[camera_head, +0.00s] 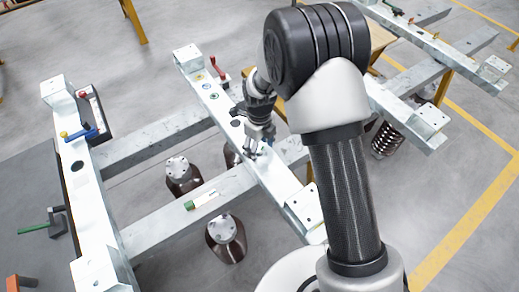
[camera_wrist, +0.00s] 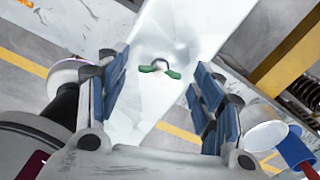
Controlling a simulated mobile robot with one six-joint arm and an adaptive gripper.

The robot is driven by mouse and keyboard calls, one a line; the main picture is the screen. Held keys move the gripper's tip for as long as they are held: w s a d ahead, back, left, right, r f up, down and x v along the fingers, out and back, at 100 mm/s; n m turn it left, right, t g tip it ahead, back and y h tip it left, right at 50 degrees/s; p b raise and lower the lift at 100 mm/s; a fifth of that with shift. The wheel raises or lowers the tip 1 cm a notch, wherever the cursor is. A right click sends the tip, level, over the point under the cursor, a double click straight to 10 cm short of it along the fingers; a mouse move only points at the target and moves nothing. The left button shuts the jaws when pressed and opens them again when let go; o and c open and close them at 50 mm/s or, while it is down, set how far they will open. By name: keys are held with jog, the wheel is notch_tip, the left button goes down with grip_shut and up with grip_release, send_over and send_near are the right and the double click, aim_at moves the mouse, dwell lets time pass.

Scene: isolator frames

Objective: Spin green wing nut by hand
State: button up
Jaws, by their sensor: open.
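The green wing nut (camera_wrist: 160,69) shows in the wrist view, sitting on the pale metal beam (camera_wrist: 172,28) with its two wings spread left and right. A dark round part shows at its middle, just beyond the wings. My gripper (camera_wrist: 159,80) is open, with one blue-padded finger on each side of the nut and a clear gap to both. In the head view my gripper (camera_head: 256,149) points down over the middle beam. I cannot make out the nut there; my gripper seems to hide it.
A red-handled clamp (camera_head: 217,70) stands on the same beam behind my gripper. Brown insulators (camera_head: 226,239) stand below. A left beam (camera_head: 85,185) carries blue, yellow and red parts. A coil spring (camera_head: 387,140) is at right.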

jog(key=shift+f, duration=0.2)
jog(key=shift+c, duration=0.6)
grip_shut()
